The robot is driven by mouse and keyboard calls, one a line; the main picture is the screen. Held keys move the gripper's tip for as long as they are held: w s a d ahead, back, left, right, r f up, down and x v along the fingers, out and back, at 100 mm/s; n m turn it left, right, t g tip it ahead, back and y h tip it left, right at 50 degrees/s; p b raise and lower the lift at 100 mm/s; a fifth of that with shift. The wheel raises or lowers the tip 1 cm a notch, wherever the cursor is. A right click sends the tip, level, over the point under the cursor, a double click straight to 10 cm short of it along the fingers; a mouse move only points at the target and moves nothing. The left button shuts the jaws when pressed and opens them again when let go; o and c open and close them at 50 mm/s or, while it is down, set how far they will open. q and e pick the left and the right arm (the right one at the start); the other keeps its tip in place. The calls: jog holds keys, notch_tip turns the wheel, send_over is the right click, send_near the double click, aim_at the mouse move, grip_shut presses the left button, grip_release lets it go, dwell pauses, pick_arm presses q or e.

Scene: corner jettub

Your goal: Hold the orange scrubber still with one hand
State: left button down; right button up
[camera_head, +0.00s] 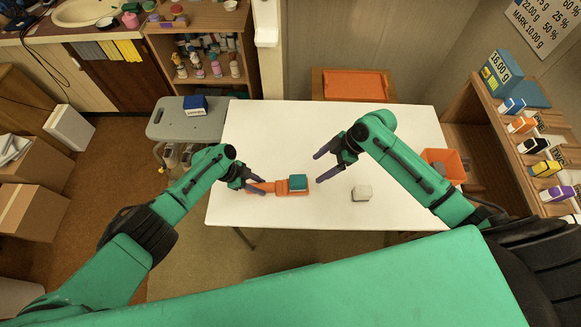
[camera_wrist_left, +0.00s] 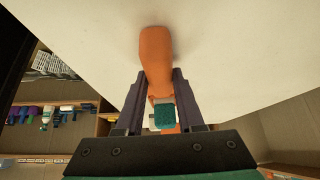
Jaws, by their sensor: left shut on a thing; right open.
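The orange scrubber (camera_head: 283,188) lies on the white table (camera_head: 300,130) near its front edge. A teal block (camera_head: 298,182) sits at its right end. My left gripper (camera_head: 256,187) is shut on the scrubber's left part, with a finger on each side. In the left wrist view the scrubber (camera_wrist_left: 155,55) runs between the fingers, with the teal piece (camera_wrist_left: 165,116) showing between them. My right gripper (camera_head: 323,165) is open and empty, up and to the right of the scrubber, apart from it.
A pale grey block (camera_head: 361,193) lies on the table right of the scrubber. An orange bin (camera_head: 443,164) stands at the table's right edge. A grey stool (camera_head: 187,122) with a blue box (camera_head: 195,105) stands left. The table's back half is clear.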

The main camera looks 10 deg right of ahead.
pick_arm(q)
jog(key=shift+s+a+f, duration=0.1)
jog(key=shift+c, duration=2.2)
grip_release()
jog(key=shift+w, duration=0.2)
jog(key=shift+a+r, duration=0.1)
jog(key=shift+r, duration=0.2)
jog(key=v, duration=1.1)
jog(key=shift+a, duration=0.15)
